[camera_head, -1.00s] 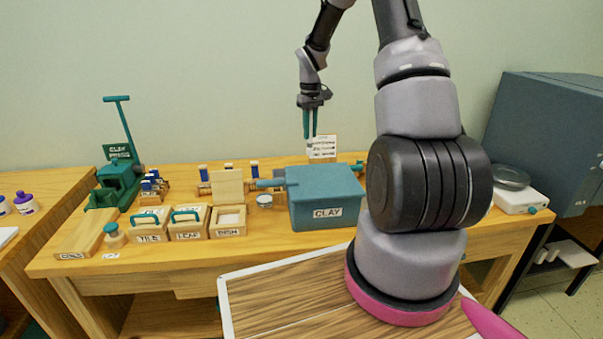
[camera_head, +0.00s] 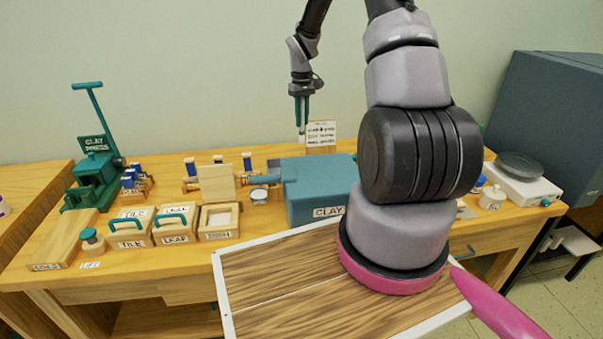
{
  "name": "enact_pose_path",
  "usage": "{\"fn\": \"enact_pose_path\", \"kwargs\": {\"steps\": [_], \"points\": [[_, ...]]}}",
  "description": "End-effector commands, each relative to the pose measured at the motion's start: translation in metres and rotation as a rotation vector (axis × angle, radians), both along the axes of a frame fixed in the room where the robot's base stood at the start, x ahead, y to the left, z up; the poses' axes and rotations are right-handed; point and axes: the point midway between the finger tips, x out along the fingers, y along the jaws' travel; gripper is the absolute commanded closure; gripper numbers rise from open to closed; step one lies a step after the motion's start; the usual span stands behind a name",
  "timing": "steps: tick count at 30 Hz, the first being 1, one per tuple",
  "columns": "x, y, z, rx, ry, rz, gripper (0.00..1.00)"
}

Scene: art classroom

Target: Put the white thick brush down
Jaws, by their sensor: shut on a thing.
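My gripper (camera_head: 301,108) hangs fingers down in the upper middle, above the back of the wooden table (camera_head: 270,225). Its teal fingers are close together. A small pale piece (camera_head: 301,137) shows just below the fingertips, which fits the white thick brush; most of it is hidden or too small to make out. It is in front of a printed white card (camera_head: 321,133) and above the teal box marked CLAY (camera_head: 322,185). I cannot tell its exact height over the table.
A green clay press (camera_head: 95,178) stands at the left. Lidded wooden boxes (camera_head: 175,226) and an open wooden box (camera_head: 218,221) line the front. A small round jar (camera_head: 259,195) sits left of the teal box. A white scale (camera_head: 522,185) and grey cabinet (camera_head: 548,120) are at the right.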

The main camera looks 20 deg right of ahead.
Motion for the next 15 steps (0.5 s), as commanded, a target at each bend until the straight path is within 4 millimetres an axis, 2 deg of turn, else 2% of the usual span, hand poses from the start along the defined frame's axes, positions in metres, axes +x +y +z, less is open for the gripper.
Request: {"fn": "enact_pose_path", "kwargs": {"steps": [8,15], "points": [[0.0,0.0,-0.036,0.001,0.001,0.002,1.0],[-0.001,0.001,-0.08,0.001,0.002,0.001,1.0]]}}
